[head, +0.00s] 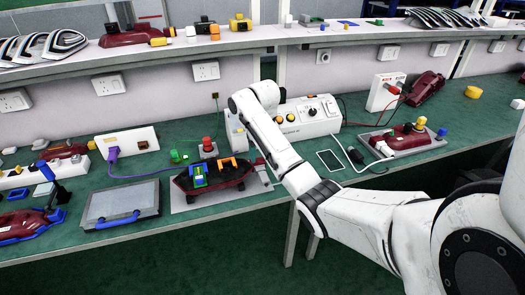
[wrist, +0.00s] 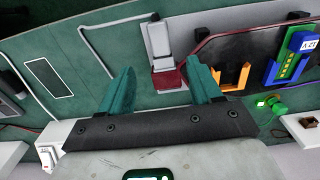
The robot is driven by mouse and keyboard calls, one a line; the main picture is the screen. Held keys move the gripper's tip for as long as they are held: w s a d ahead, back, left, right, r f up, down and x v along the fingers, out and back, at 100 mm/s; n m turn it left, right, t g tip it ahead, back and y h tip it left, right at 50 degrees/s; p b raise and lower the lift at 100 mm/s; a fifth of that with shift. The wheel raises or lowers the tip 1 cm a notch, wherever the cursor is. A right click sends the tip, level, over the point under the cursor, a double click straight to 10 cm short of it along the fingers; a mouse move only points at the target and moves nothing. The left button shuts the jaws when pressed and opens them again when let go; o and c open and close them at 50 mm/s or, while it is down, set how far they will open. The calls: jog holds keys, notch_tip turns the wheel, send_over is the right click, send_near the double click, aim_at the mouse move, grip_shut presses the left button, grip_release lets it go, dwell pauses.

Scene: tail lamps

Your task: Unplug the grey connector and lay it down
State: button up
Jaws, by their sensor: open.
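In the wrist view a light grey block (wrist: 157,42), which looks like the grey connector, meets the dark red end (wrist: 168,79) of a tail lamp. My gripper (wrist: 162,84) is open, with its two teal fingers spread on either side of that red end. Nothing is held between them. I cannot tell the height gap. In the head view the dark red lamp (head: 232,182) lies on a grey board (head: 265,186) on the green bench.
An orange clip (wrist: 232,77) and a blue-and-green part (wrist: 290,58) sit on the lamp, near the right finger.

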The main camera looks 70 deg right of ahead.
aim_at(263, 175)
notch_tip(263, 175, down, 10)
jog(key=shift+r, duration=0.25)
jog(key=shift+c, duration=0.2)
grip_shut()
dwell(0.9)
